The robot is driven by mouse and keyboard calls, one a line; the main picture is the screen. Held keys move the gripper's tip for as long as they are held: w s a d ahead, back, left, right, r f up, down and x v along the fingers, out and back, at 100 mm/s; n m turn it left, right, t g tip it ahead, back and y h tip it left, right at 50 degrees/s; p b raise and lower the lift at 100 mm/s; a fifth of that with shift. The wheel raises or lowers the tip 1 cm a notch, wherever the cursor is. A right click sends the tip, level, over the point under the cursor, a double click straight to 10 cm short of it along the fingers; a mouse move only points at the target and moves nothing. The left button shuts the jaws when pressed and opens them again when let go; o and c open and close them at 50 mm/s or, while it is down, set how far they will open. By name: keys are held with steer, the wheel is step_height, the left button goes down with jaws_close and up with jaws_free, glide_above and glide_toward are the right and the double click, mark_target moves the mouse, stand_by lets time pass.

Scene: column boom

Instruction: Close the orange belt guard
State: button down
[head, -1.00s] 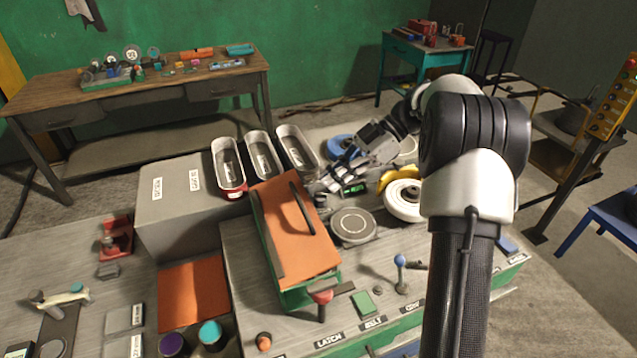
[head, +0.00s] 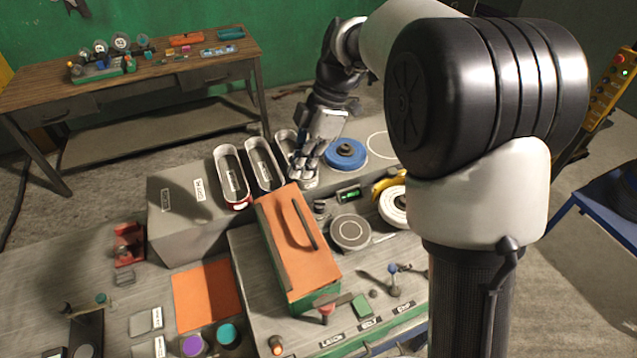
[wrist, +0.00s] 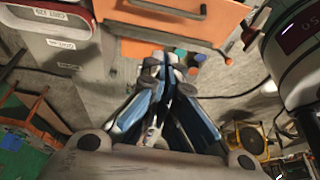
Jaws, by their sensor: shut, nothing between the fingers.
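The orange belt guard (head: 298,243) is a flat orange lid with a dark bar handle (head: 301,226). It lies over a green-sided housing (head: 312,300) on the grey bench and looks down, or nearly so; a small gap cannot be ruled out. In the wrist view the orange guard (wrist: 215,20) and its handle (wrist: 165,8) show at the top. My gripper (head: 305,162) is beyond the guard's far end, above the rightmost oval tray, apart from the guard. In the wrist view my gripper's fingers (wrist: 165,70) are together with nothing between them.
A blue disc (head: 345,153), a grey round plate (head: 350,232) and a white-yellow wheel (head: 394,203) lie to the right. A red knob (head: 326,309) stands at the guard's near end.

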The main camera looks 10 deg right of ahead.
steer(key=b, duration=0.1)
glide_above(303, 217)
steer(key=s+a, duration=0.1)
steer(key=a, duration=0.2)
step_height(303, 217, down, 10)
steer(key=shift+w+d+f, duration=0.1)
steer(key=shift+d+f, duration=0.15)
steer(key=shift+f, duration=0.25)
steer(key=shift+w+d+f, duration=0.1)
steer(key=shift+d+f, duration=0.15)
steer(key=shift+f, duration=0.25)
steer(key=shift+d+f, duration=0.25)
steer(key=shift+f, duration=0.3)
steer(key=shift+d, duration=0.1)
steer(key=shift+w+d+f+y+b, duration=0.15)
steer(key=shift+d+f+y+b, duration=0.4)
steer(key=shift+b, duration=0.7)
steer(key=shift+w+d+f+b, duration=0.25)
steer(key=shift+d+f+b, duration=0.35)
steer(key=shift+b, duration=0.6)
